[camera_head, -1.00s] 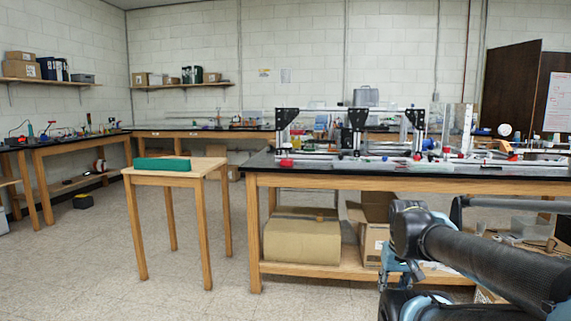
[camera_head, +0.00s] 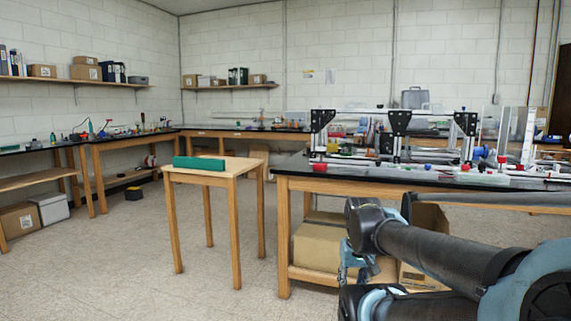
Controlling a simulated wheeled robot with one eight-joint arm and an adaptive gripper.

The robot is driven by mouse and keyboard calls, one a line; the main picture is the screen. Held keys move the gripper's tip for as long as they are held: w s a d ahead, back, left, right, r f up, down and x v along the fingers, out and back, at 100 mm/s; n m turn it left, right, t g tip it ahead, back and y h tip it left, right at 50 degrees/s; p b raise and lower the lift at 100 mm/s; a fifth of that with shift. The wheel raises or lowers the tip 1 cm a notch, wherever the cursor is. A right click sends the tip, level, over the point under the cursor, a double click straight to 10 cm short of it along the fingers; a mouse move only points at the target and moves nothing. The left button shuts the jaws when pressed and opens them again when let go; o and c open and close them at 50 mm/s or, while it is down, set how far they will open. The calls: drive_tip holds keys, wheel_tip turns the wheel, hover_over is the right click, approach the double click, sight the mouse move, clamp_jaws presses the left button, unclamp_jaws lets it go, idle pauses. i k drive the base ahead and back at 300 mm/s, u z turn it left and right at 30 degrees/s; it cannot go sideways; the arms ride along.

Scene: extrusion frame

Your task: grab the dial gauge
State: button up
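I cannot pick out a dial gauge for certain; the items on the workbench are small and crowded at this distance. The workbench (camera_head: 440,183) has a black top and wooden legs. An extrusion frame (camera_head: 398,122) of silver bars and black brackets stands on it, with small red, blue and white parts around it. My arm crosses the lower right of the view, in front of the bench. I cannot make out my gripper or its fingers.
A small wooden table (camera_head: 238,167) with a green block (camera_head: 199,163) stands left of the workbench. Cardboard boxes (camera_head: 318,246) sit on the bench's lower shelf. Other benches line the back and left walls. The floor (camera_head: 120,265) at front left is clear.

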sight(320, 167)
drive_tip(key=u, duration=0.05)
drive_tip(key=i, duration=1.3)
drive_tip(key=z, duration=0.6)
